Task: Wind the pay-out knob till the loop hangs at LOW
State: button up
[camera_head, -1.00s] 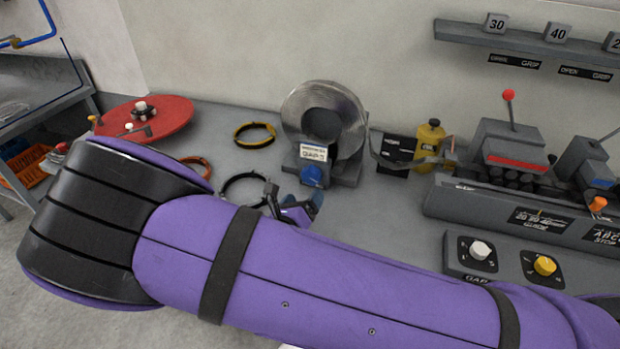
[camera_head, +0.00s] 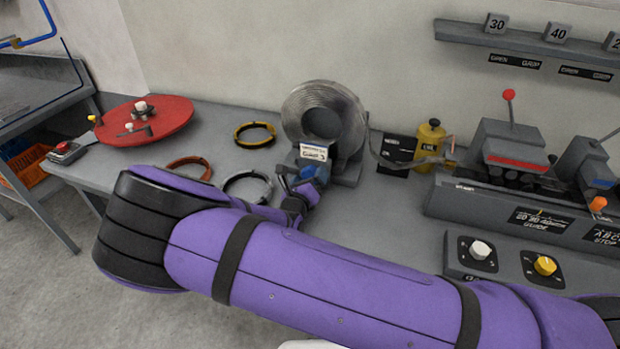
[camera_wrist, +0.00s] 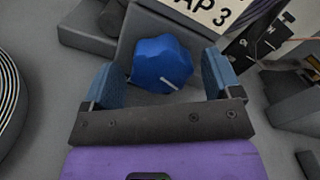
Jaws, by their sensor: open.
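The blue lobed pay-out knob (camera_head: 309,173) is on the front of the coil stand, below a white label. In the wrist view the knob (camera_wrist: 161,57) shows a short white line near its lower right. My gripper (camera_wrist: 160,80) is open, with one blue finger on each side of the knob and gaps visible. In the head view my gripper (camera_head: 298,186) is at the knob and partly covers it. The grey wire coil (camera_head: 345,108) stands above. The loop (camera_head: 400,162) sags to the right, in front of a black plate (camera_head: 393,143); its level mark is unreadable.
A yellow bottle (camera_head: 430,143) and a lever machine (camera_head: 514,143) stand to the right. White (camera_head: 480,250) and yellow (camera_head: 545,266) knobs are on a front panel. Wire rings and a red disc (camera_head: 160,118) lie to the left.

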jog(key=shift+w+d, duration=0.1)
jog(key=shift+w, duration=0.15)
jog(key=c, duration=0.9)
jog(key=m, duration=0.5)
jog(key=shift+m, duration=0.3)
jog(key=m, duration=0.4)
jog(key=shift+m, duration=0.4)
jog(key=shift+m, duration=0.3)
